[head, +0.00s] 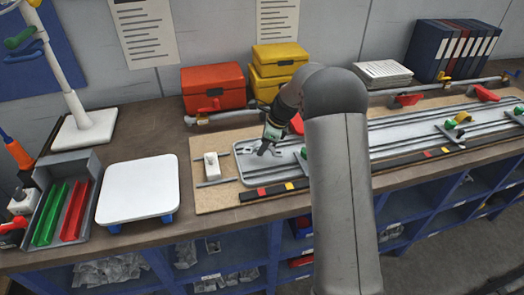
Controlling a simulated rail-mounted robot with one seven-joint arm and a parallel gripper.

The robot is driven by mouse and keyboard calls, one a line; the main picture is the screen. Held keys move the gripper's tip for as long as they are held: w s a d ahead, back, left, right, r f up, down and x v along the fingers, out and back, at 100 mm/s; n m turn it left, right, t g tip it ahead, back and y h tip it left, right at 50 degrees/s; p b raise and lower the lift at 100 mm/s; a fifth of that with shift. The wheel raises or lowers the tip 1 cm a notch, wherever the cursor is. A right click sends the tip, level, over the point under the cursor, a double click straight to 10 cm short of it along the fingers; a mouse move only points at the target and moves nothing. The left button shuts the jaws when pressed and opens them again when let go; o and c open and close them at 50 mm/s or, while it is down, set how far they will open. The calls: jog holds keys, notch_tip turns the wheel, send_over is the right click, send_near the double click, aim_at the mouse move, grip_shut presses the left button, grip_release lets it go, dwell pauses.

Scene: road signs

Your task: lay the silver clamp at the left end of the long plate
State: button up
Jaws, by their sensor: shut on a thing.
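The long plate (392,141) is a pale grey metal panel with rails, lying on a wooden board and running from the middle of the head view to the right. My gripper (266,149) is low over the plate's left end, pointing down. It is shut on the silver clamp (274,151), a small grey metal piece at the fingertips. The clamp is small and partly covered by the fingers; I cannot tell whether it touches the plate. My arm hides a middle stretch of the plate.
A white block (211,166) stands on the board (213,197) left of the plate. Farther left are a white-topped stand (138,190) and a grey tray (43,207) with green and red bars. Red (213,84) and yellow boxes (279,56) stand behind. Green-handled clamps sit on the plate's right part.

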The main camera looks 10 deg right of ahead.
aim_at(258, 159)
jog(key=shift+w+a+f, duration=0.1)
jog(key=shift+f, duration=0.8)
jog(key=shift+w+a+f, duration=0.1)
jog(key=shift+f, duration=0.75)
jog(key=shift+f, duration=0.15)
jog(key=o, duration=0.8)
jog(key=shift+o, duration=0.3)
